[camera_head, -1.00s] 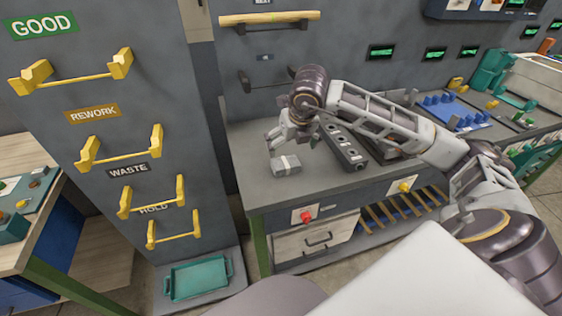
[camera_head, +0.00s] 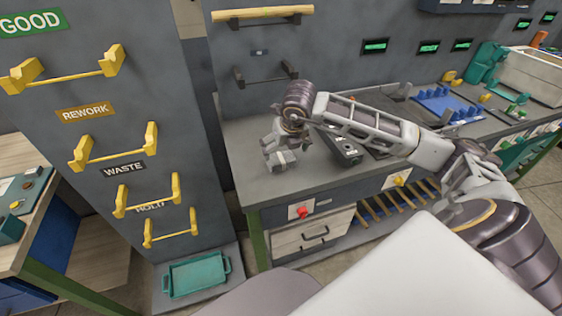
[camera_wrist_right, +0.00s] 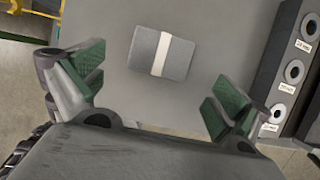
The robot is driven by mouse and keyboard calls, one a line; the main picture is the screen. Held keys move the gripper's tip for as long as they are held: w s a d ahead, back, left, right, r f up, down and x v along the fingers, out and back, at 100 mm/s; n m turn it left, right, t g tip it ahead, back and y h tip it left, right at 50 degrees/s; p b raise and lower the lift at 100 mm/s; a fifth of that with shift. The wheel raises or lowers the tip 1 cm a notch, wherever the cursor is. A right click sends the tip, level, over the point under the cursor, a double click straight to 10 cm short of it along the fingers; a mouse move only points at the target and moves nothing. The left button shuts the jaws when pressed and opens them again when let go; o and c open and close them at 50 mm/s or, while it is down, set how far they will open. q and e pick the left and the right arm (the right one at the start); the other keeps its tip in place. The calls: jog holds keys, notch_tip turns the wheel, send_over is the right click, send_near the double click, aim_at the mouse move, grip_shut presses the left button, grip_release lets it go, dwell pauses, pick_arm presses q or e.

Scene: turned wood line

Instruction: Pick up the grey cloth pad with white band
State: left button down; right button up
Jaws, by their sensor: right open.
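The grey cloth pad with white band (camera_wrist_right: 145,50) lies flat on the grey worktop (camera_wrist_right: 205,20). In the head view the pad (camera_head: 281,160) is near the left end of the bench, partly hidden by my right gripper (camera_head: 274,156). In the right wrist view my right gripper (camera_wrist_right: 152,88) is open and empty, its green-padded fingers spread wide. The pad lies ahead of the fingers, between their lines, and I see no contact. My left gripper is not in view.
A dark block with round labelled holes (camera_wrist_right: 292,70) stands on the worktop right of the pad; it also shows in the head view (camera_head: 345,150). A grey cabinet with yellow holders (camera_head: 112,147) stands left of the bench. The worktop around the pad is clear.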

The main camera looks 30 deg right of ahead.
aim_at(281, 158)
jog(key=x, duration=0.2)
jog(key=shift+w+f, duration=0.15)
jog(key=shift+f, duration=0.25)
jog(key=shift+x, duration=0.75)
jog(key=x, duration=0.2)
jog(key=shift+w+d+f+p, duration=0.15)
jog(key=shift+w+f+p, duration=0.15)
jog(key=shift+p, duration=0.1)
jog(key=shift+w+f, duration=0.15)
jog(key=shift+f, duration=0.25)
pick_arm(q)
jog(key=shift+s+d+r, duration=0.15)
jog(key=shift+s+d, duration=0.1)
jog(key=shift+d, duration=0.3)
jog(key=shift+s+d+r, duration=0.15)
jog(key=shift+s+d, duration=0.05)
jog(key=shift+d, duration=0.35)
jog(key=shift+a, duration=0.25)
pick_arm(e)
jog(key=c, duration=0.9)
